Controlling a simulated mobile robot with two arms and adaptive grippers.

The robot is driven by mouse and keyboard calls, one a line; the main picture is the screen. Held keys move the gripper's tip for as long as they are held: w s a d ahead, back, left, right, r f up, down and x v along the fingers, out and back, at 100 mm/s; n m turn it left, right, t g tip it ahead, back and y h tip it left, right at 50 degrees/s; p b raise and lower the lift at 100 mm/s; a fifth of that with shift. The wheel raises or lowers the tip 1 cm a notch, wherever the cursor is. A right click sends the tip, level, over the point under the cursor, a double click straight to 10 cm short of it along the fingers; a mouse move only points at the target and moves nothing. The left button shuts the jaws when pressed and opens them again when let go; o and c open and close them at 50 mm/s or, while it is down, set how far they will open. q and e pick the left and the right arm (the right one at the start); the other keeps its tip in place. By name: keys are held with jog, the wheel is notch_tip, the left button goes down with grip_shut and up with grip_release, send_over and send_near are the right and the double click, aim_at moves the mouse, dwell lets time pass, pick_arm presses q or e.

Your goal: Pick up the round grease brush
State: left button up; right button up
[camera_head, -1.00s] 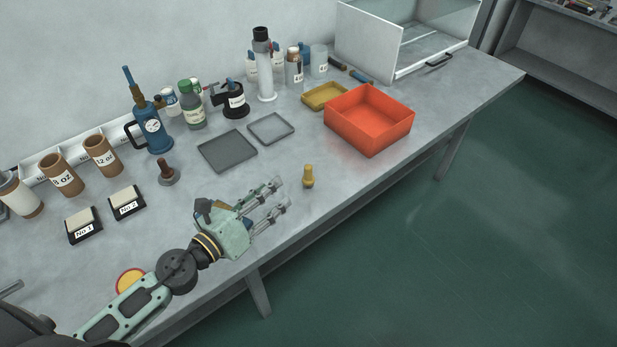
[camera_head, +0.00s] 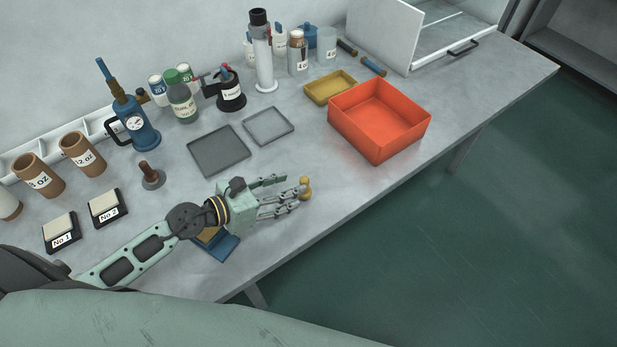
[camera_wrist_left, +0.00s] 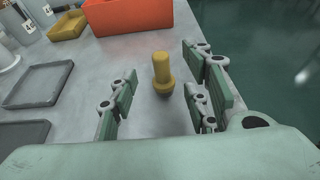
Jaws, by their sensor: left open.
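The small yellow upright piece with a rounded knob and a flared collar, which looks like the round grease brush (camera_head: 305,187), stands on the grey table near its front edge. My left gripper (camera_head: 290,189) is open, low over the table, with its fingertips at the brush. In the left wrist view the brush (camera_wrist_left: 162,70) stands between the two sets of fingers, toward their tips, with visible gaps on both sides. Its lower end looks free of the fingers. My right gripper is not in view.
An orange bin (camera_head: 380,120) stands behind and right of the brush. A yellow tray (camera_head: 331,88) and two flat grey trays (camera_head: 219,150) lie farther back. A blue and yellow item (camera_head: 222,245) lies under my left wrist. The table's front edge is close.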

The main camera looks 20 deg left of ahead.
aim_at(302, 183)
pick_arm(q)
jog(key=x, duration=0.3)
jog(key=shift+d+f+p, duration=0.1)
jog(key=shift+d+p, duration=0.05)
jog(key=shift+p, duration=0.15)
jog(key=x, duration=0.2)
jog(key=shift+w+f, duration=0.25)
jog(key=shift+w, duration=0.1)
jog(key=shift+w+d+f, duration=0.15)
jog(key=shift+w, duration=0.05)
jog(key=c, duration=0.8)
jog(key=shift+s, duration=0.1)
grip_shut()
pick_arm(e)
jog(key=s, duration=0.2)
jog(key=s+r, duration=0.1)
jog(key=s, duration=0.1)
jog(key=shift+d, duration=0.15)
